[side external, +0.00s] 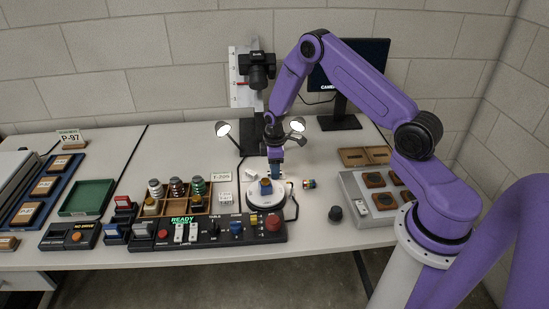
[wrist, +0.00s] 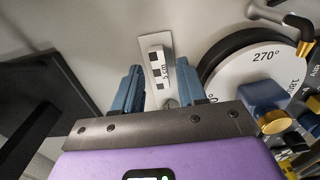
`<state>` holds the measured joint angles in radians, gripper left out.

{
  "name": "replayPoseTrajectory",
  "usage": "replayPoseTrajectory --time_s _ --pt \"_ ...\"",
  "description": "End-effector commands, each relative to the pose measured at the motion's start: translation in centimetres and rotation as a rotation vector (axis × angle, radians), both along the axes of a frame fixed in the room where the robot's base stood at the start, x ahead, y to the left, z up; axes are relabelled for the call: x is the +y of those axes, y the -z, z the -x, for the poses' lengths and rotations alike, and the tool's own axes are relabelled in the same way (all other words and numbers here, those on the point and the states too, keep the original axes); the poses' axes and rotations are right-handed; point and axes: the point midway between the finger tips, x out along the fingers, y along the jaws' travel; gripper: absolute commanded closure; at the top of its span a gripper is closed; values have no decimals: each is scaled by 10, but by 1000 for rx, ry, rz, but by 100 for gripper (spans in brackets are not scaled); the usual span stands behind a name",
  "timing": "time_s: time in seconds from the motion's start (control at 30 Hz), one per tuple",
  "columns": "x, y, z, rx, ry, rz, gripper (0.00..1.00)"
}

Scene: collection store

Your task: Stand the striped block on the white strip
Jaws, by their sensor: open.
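The striped block (wrist: 158,72), white with black squares and a "5 cm" mark, shows in the wrist view between and just beyond my fingers. A paler white area (wrist: 154,40) borders it; I cannot tell whether this is the white strip or the block's own face. My gripper (wrist: 157,88) is open, with one blue finger on each side of the block and visible gaps. In the side view my gripper (side external: 275,172) is low, just behind the round turntable (side external: 253,205).
A blue block (wrist: 262,100) and a gold cylinder (wrist: 276,122) sit on the turntable, close to my gripper. Lamps (side external: 223,129) and a camera stand rise nearby. A small multicoloured piece (side external: 309,184) lies right of the turntable. A control console (side external: 205,243) runs along the front.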

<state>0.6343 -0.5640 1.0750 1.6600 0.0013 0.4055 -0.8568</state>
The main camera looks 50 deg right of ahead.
Motion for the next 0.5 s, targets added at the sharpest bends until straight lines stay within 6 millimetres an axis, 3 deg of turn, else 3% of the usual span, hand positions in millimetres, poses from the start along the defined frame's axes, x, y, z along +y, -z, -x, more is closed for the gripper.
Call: replayPoseTrajectory --time_s 0.5 --pt "0 -85 -1 -3 0 0 59"
